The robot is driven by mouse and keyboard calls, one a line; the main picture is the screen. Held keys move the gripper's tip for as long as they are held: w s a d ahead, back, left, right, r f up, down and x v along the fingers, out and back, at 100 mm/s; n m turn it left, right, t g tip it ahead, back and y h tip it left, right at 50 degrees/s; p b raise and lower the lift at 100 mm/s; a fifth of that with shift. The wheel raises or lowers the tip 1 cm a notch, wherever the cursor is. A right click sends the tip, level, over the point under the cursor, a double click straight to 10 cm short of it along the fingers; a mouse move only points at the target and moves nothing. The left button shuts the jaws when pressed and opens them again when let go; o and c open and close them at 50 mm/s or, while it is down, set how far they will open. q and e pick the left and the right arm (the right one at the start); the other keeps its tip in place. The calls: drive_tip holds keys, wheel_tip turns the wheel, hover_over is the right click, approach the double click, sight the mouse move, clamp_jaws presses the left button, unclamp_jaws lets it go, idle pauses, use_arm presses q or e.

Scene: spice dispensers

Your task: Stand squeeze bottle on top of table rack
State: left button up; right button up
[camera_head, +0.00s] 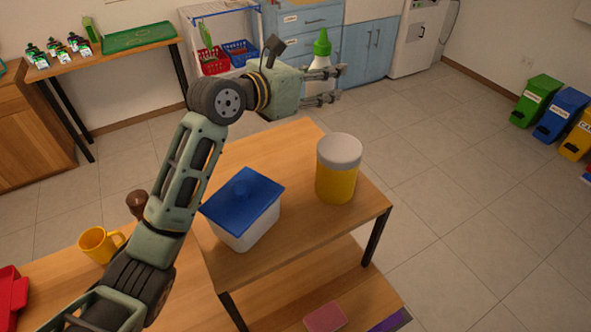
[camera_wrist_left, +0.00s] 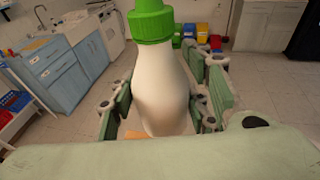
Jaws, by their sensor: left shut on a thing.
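The squeeze bottle, white with a green cap, shows in the head view (camera_head: 321,60) and large in the left wrist view (camera_wrist_left: 161,90). My left gripper (camera_head: 325,85) is shut on it, with a finger on each side of the white body. The bottle is upright and held in the air, beyond the far end of the table rack as the head view shows it. The table rack (camera_head: 285,155) has a wooden top and a lower shelf on dark legs. My right gripper is not in view.
A white container with a blue lid (camera_head: 245,200) and a yellow jar with a pale lid (camera_head: 337,170) stand on the rack top. The top's far part is clear. A yellow mug (camera_head: 97,245) stands at lower left.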

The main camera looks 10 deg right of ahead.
sight(307, 85)
use_arm(q)
drive_tip(key=a, duration=0.1)
drive_tip(key=s+a, duration=0.1)
drive_tip(key=a+p, duration=0.1)
drive_tip(key=shift+s+a+f, duration=0.2)
drive_tip(key=shift+a+f, duration=0.1)
drive_tip(key=shift+f, duration=0.1)
drive_tip(key=a+f, duration=0.3)
drive_tip(key=s+a+f+p, duration=0.1)
drive_tip(key=a+f, duration=0.2)
drive_tip(key=s+a+f, duration=0.1)
drive_tip(key=a+f, duration=0.2)
drive_tip(key=shift+s+f+p, duration=0.1)
drive_tip(key=shift+s+p, duration=0.1)
drive_tip(key=shift+p, duration=0.15)
drive_tip(key=shift+f, duration=0.15)
drive_tip(key=o, duration=0.9)
drive_tip(key=shift+f, duration=0.1)
drive_tip(key=o, duration=0.4)
drive_tip(key=shift+o, duration=0.3)
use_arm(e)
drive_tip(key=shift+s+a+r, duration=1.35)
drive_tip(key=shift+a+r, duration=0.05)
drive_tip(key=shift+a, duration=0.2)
